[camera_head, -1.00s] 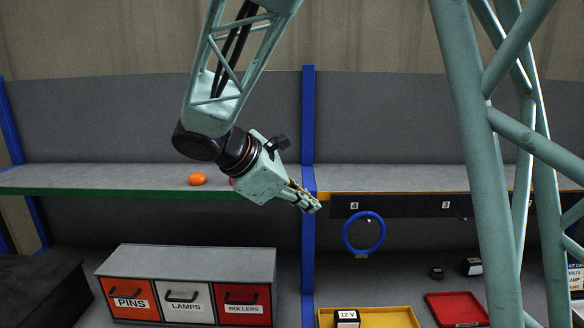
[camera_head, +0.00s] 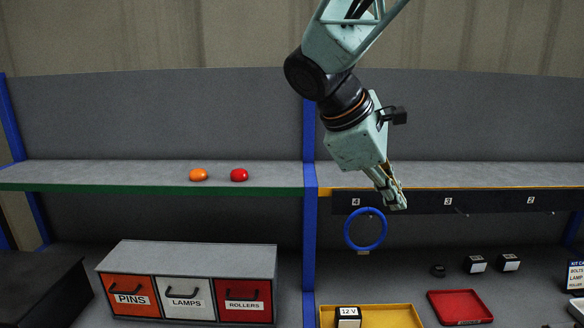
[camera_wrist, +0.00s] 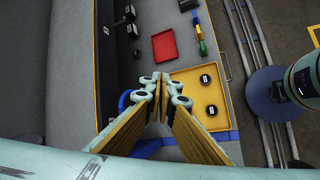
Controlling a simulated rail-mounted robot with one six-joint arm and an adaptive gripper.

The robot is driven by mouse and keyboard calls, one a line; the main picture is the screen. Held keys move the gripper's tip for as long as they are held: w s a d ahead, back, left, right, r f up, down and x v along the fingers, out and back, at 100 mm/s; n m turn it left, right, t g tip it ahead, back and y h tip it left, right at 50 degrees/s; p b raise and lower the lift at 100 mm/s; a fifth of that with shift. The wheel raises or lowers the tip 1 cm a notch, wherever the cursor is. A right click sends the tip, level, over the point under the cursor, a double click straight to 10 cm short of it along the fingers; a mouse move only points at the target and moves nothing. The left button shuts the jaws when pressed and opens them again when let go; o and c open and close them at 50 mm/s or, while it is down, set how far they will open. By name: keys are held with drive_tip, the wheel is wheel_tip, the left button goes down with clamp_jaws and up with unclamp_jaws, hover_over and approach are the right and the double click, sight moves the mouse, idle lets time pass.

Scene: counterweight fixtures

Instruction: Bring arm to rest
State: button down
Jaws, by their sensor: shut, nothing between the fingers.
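My gripper (camera_head: 397,203) is shut and empty. It points down and to the right, and its fingertips show in front of the numbered hook strip (camera_head: 490,201) near the number 4. In the wrist view the shut fingers (camera_wrist: 160,78) reach away from the camera, with the yellow tray beyond them to the right. My arm comes down from the top of the head view, right of the upper blue post.
A blue ring (camera_head: 366,246) hangs below the 4. A shelf (camera_head: 100,174) holds an orange and a red object. A drawer cabinet (camera_head: 190,254), yellow tray (camera_head: 405,315) and red tray (camera_head: 460,306) are below. A blue post (camera_head: 309,240) divides the rack.

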drive_tip(key=s+f+m+y+b, duration=0.2)
drive_tip(key=s+f+m, duration=0.2)
drive_tip(key=s, duration=0.6)
drive_tip(key=s+f+m+y+b, duration=0.2)
drive_tip(key=s+f+m+b, duration=0.1)
drive_tip(key=s, duration=0.8)
drive_tip(key=s+f+m+t+y+b, duration=0.1)
drive_tip(key=s+f+m, duration=0.4)
drive_tip(key=s, duration=0.6)
drive_tip(key=shift+s+a+m+y+b, duration=0.15)
drive_tip(key=shift+s+m+y+b, duration=0.1)
drive_tip(key=shift+m+y+b, duration=0.6)
drive_tip(key=shift+b, duration=0.3)
wheel_tip(320, 180, down, 13)
drive_tip(key=b, duration=1.3)
